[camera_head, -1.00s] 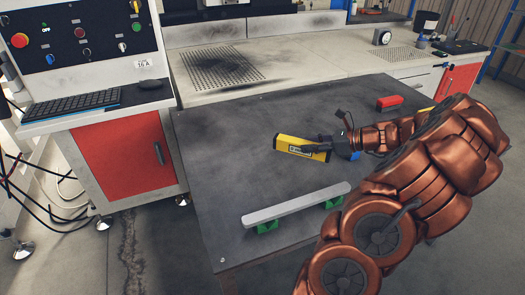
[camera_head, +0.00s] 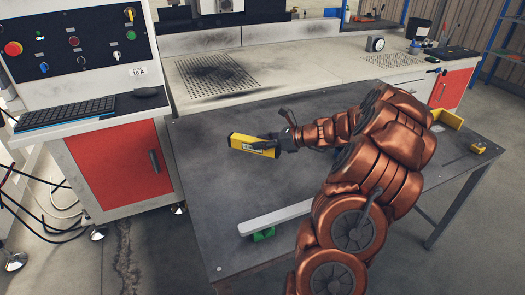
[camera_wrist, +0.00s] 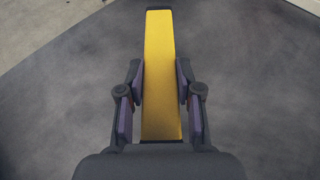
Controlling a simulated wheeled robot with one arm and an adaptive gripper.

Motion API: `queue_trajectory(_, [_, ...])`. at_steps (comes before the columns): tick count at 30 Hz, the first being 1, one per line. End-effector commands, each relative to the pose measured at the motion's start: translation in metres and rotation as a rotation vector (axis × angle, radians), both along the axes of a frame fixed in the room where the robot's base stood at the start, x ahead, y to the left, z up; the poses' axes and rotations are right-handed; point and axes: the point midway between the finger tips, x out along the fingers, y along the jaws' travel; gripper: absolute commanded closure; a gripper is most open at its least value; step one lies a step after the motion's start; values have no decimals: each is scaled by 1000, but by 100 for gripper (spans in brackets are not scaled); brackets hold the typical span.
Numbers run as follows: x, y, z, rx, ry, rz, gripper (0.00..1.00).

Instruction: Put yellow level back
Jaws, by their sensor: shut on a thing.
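The yellow level (camera_head: 252,145) is a short yellow bar with a dark label on its side. My gripper (camera_head: 280,141) is shut on its right end, over the dark table, and the level points left. In the wrist view the yellow level (camera_wrist: 160,70) stands out between the two fingers of my gripper (camera_wrist: 160,90), with its far end past the fingertips. I cannot tell how high it is above the table.
A light grey bar (camera_head: 275,217) lies on a green support (camera_head: 263,234) at the front of the dark table (camera_head: 205,180). A yellow holder (camera_head: 447,119) and a small yellow tool (camera_head: 479,147) are at the right. The table's left part is clear.

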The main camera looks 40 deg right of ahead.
Motion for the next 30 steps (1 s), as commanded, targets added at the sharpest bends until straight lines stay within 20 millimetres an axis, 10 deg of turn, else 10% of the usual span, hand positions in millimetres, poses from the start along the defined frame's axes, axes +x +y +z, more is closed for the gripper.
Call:
queue_trajectory(6, [-2, -1, -33, 3, 3, -2, 100])
queue_trajectory(19, [-1, -1, -37, 0, 1, -1, 100])
queue_trajectory(20, [-2, -1, -37, -1, 2, -1, 62])
queue_trajectory(30, [-2, -1, -37, -1, 2, -1, 40])
